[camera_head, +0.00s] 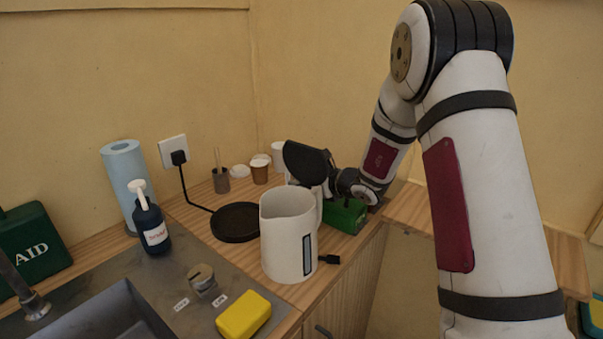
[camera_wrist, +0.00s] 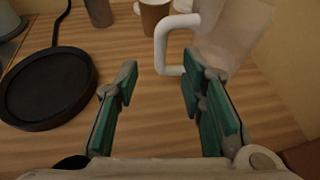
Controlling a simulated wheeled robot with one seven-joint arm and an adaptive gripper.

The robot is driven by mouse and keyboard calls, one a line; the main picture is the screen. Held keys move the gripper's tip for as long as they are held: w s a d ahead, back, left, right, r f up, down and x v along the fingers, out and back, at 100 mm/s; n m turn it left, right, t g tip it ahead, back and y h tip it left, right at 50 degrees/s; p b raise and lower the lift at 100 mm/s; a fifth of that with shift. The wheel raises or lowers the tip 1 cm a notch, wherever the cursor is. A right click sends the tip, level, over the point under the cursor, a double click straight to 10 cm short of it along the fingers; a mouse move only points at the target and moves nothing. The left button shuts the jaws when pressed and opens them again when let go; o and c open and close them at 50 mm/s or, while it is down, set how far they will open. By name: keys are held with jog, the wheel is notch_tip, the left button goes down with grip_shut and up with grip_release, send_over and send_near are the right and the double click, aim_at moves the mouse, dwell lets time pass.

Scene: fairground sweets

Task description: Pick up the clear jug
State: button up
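The clear jug (camera_wrist: 228,38) stands at the upper right of the wrist view, see-through, with a white squared handle (camera_wrist: 161,45) on its left side. In the head view a pale piece that looks like the jug (camera_head: 278,153) shows at the back; the rest is hidden. My gripper (camera_wrist: 160,78) is open and empty, with green pads on both fingers. The handle lies just beyond and between the fingertips. The right finger overlaps the jug's lower part in the picture; I cannot tell if they touch.
A white kettle (camera_head: 287,240) stands in front, near the counter edge. A black round base (camera_head: 236,222) lies left of it. Brown cups (camera_head: 260,172) and a metal pot (camera_head: 221,181) stand at the back. A green box (camera_head: 344,216) is right of the kettle.

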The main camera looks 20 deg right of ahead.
aim_at(288, 180)
jog(key=shift+x, duration=3.9)
jog(key=shift+r, duration=0.1)
grip_shut()
